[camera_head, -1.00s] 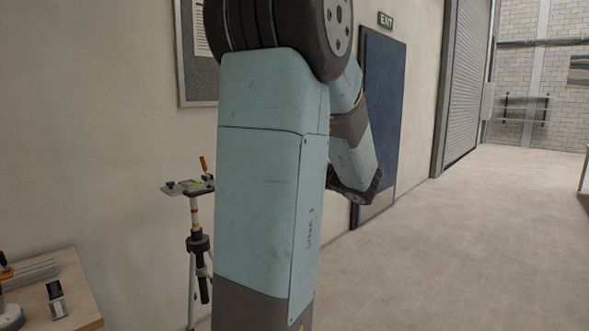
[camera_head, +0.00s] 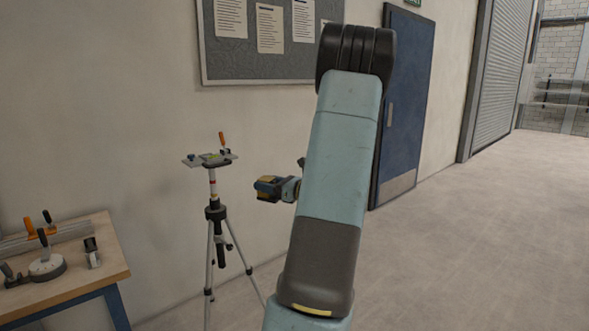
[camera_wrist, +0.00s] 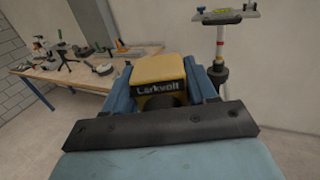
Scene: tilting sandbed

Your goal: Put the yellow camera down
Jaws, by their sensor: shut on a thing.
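My gripper (camera_head: 288,188) shows there only in part, because my own arm hides the rest.
A tripod (camera_head: 214,212) with a small plate (camera_head: 209,159) and an orange-handled clamp stands by the wall. A wooden workbench (camera_head: 105,262) with tools and a round fixture is at the left. Open floor lies at the right.

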